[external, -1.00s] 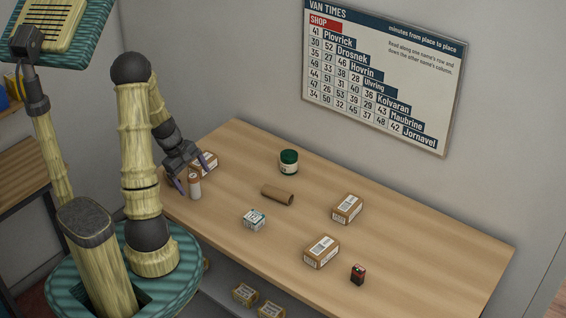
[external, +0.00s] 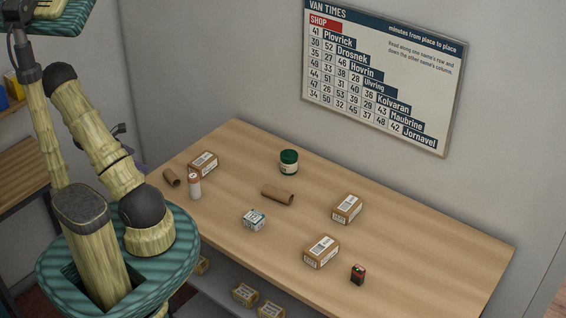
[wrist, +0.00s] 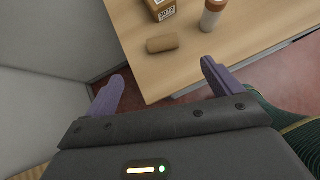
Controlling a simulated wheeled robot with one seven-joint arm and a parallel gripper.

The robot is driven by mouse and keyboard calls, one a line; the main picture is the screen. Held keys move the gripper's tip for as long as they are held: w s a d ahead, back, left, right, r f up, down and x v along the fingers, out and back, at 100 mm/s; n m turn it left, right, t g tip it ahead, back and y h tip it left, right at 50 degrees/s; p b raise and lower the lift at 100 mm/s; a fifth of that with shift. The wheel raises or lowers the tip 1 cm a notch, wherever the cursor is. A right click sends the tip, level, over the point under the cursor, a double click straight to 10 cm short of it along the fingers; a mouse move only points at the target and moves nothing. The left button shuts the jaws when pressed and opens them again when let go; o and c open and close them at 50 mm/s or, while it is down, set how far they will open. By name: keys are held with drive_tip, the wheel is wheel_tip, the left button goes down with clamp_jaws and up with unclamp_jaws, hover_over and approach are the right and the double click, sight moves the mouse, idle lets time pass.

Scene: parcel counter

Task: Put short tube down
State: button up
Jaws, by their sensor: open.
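The short tube (external: 171,177), a brown cardboard roll, lies on its side near the left end of the counter. It also shows in the wrist view (wrist: 162,43), beyond my fingertips and apart from them. My gripper (wrist: 163,84) is open and empty, its two purple fingers spread past the counter's edge. In the external view my arm is folded back at the left and mostly hides the gripper. A longer cardboard tube (external: 277,195) lies in the middle of the counter.
Beside the short tube stand a white-and-brown bottle-like cylinder (external: 195,187) and a labelled box (external: 204,163). A green-lidded jar (external: 289,162), a small white-green box (external: 254,220), two more boxes (external: 347,208) (external: 321,251) and a battery (external: 357,275) stand farther right on the counter (external: 420,240).

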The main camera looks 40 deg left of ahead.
drive_tip(key=p, duration=0.3)
approach(174, 174)
drive_tip(key=x, duration=0.5)
drive_tip(key=shift+w+a, duration=0.15)
drive_tip(key=shift+w, duration=0.1)
drive_tip(key=shift+w, duration=0.1)
drive_tip(key=p+x, duration=0.2)
drive_tip(key=shift+w+d+f+p, duration=0.15)
drive_tip(key=shift+d+f+p, duration=0.15)
drive_tip(key=shift+p+x, duration=0.3)
drive_tip(key=shift+x, duration=0.8)
drive_tip(key=shift+a+f, duration=0.1)
